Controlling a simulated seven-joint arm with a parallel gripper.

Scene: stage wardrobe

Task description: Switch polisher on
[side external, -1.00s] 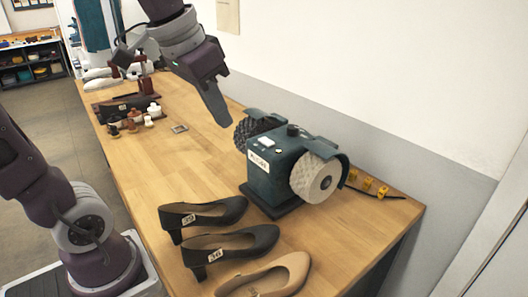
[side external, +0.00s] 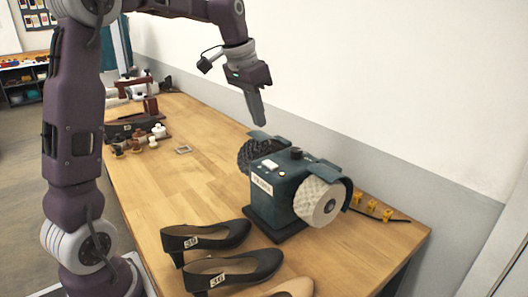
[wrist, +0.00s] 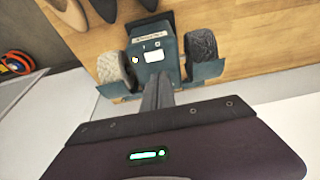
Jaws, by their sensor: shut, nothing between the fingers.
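The polisher (side external: 276,204) is a dark teal box on the bench, with a dark bristly wheel (side external: 258,150) at its far end and a pale wheel (side external: 318,200) at its near end. In the wrist view the rocker (wrist: 153,56) shows just beyond my fingers. My gripper (side external: 262,124) is shut and empty, pointing down above the back of the polisher, apart from the switch. The fingers also show in the wrist view (wrist: 158,84).
Black pumps (side external: 206,237) with size tags and a tan shoe (side external: 288,290) lie at the near left of the polisher. Yellow blocks (side external: 372,206) and a dark cable are at right. Small bottles (side external: 158,131) stand farther back. The wall is close behind.

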